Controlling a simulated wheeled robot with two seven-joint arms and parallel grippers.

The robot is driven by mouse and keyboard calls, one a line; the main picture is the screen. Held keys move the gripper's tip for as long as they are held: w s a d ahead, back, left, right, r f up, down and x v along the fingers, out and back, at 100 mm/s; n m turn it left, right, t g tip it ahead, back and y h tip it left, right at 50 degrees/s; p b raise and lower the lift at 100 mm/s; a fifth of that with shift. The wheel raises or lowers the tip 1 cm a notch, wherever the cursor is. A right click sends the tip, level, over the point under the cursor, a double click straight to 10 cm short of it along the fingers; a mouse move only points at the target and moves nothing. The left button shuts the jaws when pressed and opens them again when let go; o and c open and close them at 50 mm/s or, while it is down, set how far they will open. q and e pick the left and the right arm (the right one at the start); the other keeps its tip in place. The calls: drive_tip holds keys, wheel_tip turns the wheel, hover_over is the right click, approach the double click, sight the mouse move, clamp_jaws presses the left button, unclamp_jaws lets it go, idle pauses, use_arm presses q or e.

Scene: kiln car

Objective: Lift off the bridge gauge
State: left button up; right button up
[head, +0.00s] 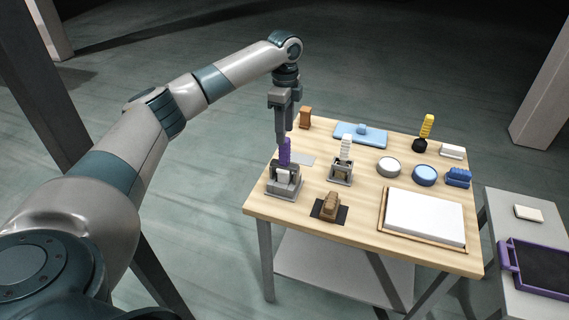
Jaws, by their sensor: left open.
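My left gripper (284,132) points down over the left end of the wooden table, its jaws open. Its fingertips are at the top of a ribbed purple handle (285,152); I cannot tell whether they touch it. The purple handle stands upright in a grey block holder (284,188) with a pale front piece. A similar grey holder (341,176) with a ribbed white handle (347,146) stands to its right. No label shows which piece is the bridge gauge; the purple-handled one is nearest my gripper. My right gripper is not in view.
On the table (283,216) are a brown stepped block (327,206) on a dark mat, a white slab (425,217) in a wooden frame, two round pots (388,167), a blue tray (360,134) and a yellow-handled tool (427,126). A purple-framed tray (540,268) lies on a side table.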

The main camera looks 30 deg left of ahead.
sight(285, 154)
use_arm(q)
drive_tip(key=shift+f+p, duration=0.45)
drive_tip(key=shift+f, duration=1.65)
drive_tip(key=shift+s+d+f+p, duration=0.1)
drive_tip(key=shift+s+f+p, duration=0.05)
drive_tip(key=shift+f+p, duration=0.45)
wheel_tip(285, 154, down, 3)
drive_tip(key=shift+s+r+p, duration=0.1)
drive_tip(key=shift+s+p, duration=0.05)
drive_tip(key=shift+p, duration=0.6)
drive_tip(key=shift+f, duration=0.6)
clamp_jaws()
